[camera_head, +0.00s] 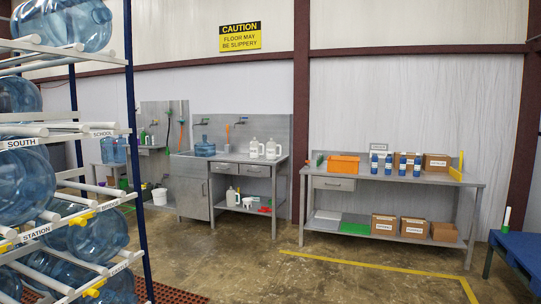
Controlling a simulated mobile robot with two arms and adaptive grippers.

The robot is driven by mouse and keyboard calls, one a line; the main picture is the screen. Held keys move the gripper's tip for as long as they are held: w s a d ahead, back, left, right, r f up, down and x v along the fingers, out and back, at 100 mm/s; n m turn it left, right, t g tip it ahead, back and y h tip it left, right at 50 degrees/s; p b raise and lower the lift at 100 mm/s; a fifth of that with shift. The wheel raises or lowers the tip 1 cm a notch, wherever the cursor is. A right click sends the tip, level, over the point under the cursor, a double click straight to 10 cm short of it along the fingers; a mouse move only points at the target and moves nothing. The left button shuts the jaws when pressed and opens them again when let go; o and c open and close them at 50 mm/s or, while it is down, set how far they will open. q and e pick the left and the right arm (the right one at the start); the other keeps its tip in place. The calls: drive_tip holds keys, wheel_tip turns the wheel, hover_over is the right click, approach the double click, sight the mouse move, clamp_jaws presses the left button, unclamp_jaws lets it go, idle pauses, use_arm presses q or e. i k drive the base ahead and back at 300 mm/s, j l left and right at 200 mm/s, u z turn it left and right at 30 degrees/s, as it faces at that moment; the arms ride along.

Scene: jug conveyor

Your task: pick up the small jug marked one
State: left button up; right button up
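Two white jugs with handles, one (254,149) left of the other (272,149), stand upright on the metal sink counter (230,157). Another white jug (232,198) stands on that counter's lower shelf. A blue water jug (205,148) stands at the counter's left end. Several small blue bottles with white labels (374,163) stand on the workbench to the right. All these are too small for me to read a number, so I cannot tell which is marked one. Neither of my grippers is in view.
A rack (132,150) with large blue jugs (98,237) fills the near left. The workbench (400,178) also holds an orange bin (343,164) and cardboard boxes (436,164). A blue table (520,250) stands at right. The concrete floor (330,285) with a yellow line is clear.

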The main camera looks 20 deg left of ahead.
sight(255, 145)
drive_tip(key=i+j+u, duration=0.4)
drive_tip(key=i+u, duration=0.6)
drive_tip(key=i, duration=3.55)
drive_tip(key=i+z, duration=0.15)
drive_tip(key=i, duration=0.45)
drive_tip(key=i+j+z, duration=0.15)
drive_tip(key=i, duration=0.4)
drive_tip(key=i+j+z, duration=0.1)
drive_tip(key=i+j, duration=0.15)
drive_tip(key=i, duration=0.35)
